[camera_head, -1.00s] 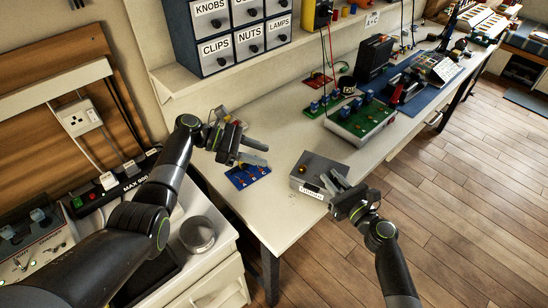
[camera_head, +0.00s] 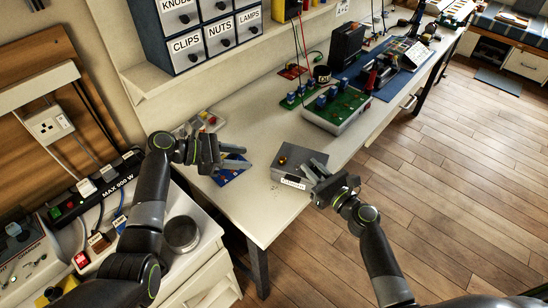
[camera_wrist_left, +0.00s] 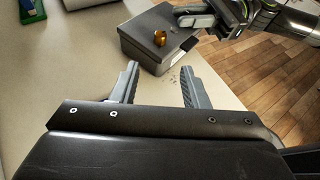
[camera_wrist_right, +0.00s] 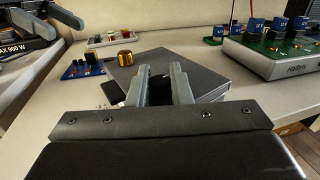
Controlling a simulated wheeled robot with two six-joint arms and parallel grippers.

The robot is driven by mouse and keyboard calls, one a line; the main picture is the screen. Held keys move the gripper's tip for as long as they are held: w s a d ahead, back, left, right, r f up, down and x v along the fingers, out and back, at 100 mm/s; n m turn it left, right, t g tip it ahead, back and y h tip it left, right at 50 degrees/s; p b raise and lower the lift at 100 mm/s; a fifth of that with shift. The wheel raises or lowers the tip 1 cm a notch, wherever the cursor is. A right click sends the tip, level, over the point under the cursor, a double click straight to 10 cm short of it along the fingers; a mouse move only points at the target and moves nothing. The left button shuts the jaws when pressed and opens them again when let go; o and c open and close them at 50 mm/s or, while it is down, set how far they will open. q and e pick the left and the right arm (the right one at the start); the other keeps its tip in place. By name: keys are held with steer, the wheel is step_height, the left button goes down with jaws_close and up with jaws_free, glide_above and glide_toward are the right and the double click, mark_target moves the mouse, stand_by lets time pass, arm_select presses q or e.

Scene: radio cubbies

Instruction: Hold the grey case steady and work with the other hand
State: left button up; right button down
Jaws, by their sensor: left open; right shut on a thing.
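The grey case (camera_head: 304,158) lies on the white worktop near its front edge, with an orange-gold knob (camera_head: 283,161) on its top. The case also shows in the left wrist view (camera_wrist_left: 141,44) and the right wrist view (camera_wrist_right: 200,78). My right gripper (camera_head: 315,168) is shut on the front right side of the case; its fingers (camera_wrist_right: 163,80) hide the gripped part. My left gripper (camera_head: 238,157) is open and empty, left of the case and apart from it, over a blue board (camera_head: 232,174). Its open fingers (camera_wrist_left: 157,85) point towards the case in the left wrist view.
A green circuit board unit (camera_head: 338,106) stands behind the case to the right. A clear tray (camera_head: 200,123) lies behind my left gripper. Labelled drawers (camera_head: 205,35) stand on the shelf above. A round tin (camera_head: 182,234) sits on the lower cabinet. Bare worktop lies behind the case.

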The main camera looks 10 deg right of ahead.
mark_target(281, 159)
arm_select(q)
steer(key=d+f, duration=0.1)
steer(key=d, duration=0.2)
steer(key=d+f+n+t, duration=0.1)
steer(key=d, duration=0.3)
steer(key=d+f+n+t, duration=0.1)
steer(key=d, duration=0.2)
steer(key=shift+w+d+f, duration=0.15)
steer(key=shift+w+f, duration=0.05)
steer(key=shift+f, duration=0.05)
stand_by(0.4)
jaws_close()
